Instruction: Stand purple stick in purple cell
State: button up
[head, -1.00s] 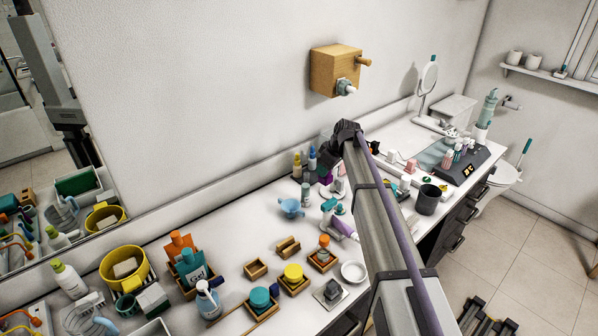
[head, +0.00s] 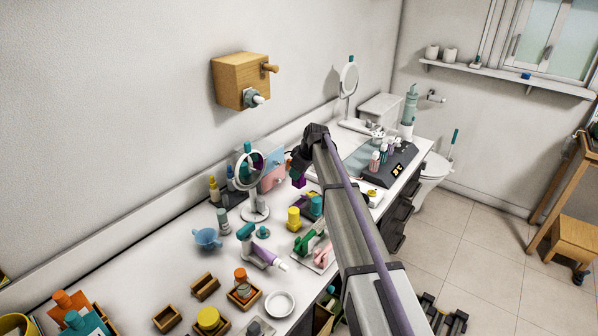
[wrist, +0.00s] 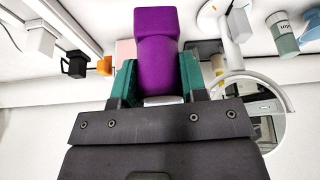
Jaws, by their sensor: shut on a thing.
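The purple stick (wrist: 156,55), a thick block-like piece with a squarer end, is between the green-tipped fingers of my gripper (wrist: 158,84) in the wrist view. My gripper is shut on it. In the head view, a small part of the purple stick (head: 298,182) shows just below my dark gripper (head: 299,170), above the far middle of the counter. My arm hides much of the counter to its right. I cannot make out the purple cell for certain in either view.
A round mirror (head: 250,172) stands just left of my gripper. A yellow bottle (head: 293,217) and a teal one (head: 316,206) stand below it. A wooden box (head: 240,80) with a peg is on the wall. A white dish (head: 280,304) lies nearer.

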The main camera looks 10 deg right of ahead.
aim_at(300, 180)
jog(key=shift+s+a+r, duration=0.1)
jog(key=shift+s+a, duration=0.1)
jog(key=shift+a, duration=0.05)
jog(key=shift+d+f+b, duration=0.1)
jog(key=shift+f+b, duration=0.2)
jog(key=shift+f, duration=0.05)
notch_tip(300, 180, down, 5)
jog(key=b, duration=0.5)
jog(key=shift+f+b, duration=2.05)
dwell(0.9)
jog(key=o, duration=1.1)
jog(key=shift+r, duration=0.1)
jog(key=shift+o, duration=0.2)
jog(key=shift+r, duration=0.1)
jog(key=p+v, duration=1)
jog(key=v, duration=0.1)
jog(key=shift+f, duration=0.2)
